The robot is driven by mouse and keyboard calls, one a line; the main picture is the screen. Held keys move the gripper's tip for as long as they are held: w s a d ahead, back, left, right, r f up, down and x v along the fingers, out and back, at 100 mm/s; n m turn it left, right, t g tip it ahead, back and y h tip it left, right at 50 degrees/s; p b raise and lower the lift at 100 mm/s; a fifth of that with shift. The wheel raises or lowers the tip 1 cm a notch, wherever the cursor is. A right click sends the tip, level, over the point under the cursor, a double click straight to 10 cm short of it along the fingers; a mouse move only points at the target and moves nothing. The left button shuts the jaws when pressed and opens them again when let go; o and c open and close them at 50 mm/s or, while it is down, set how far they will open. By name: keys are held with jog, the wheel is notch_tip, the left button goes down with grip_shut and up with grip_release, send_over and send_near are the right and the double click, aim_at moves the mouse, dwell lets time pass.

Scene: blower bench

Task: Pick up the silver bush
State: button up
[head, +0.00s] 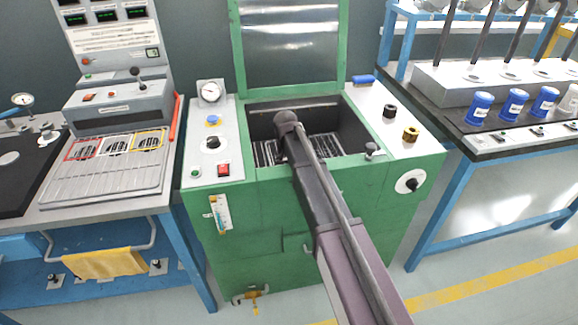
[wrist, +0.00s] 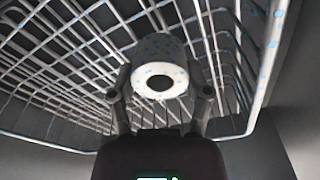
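A pale silver bush (wrist: 161,65) with blue specks and a dark round bore shows in the wrist view, its open end toward the camera. My gripper (wrist: 160,78) has one finger on each side of it, and both fingertips appear to touch its sides. The bush is in a wire basket (wrist: 45,72), with blue specks on its wires. In the head view my arm reaches down into the open tank of the green machine (head: 270,185). There my own arm hides the gripper and the bush.
The tank's raised lid (head: 290,45) stands behind. A black bush (head: 389,111) and a brass bush (head: 410,133) sit on the machine's right top, near a knob (head: 372,149). Basket wires close in around my fingers.

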jog(key=shift+c, duration=0.9)
jog(key=shift+r, duration=0.15)
notch_tip(320, 180, up, 10)
jog(key=p, duration=1)
notch_tip(320, 180, up, 29)
jog(key=p, duration=2.9)
jog(key=shift+f, duration=0.2)
jog(key=shift+s+f, duration=0.1)
jog(key=shift+s, duration=0.1)
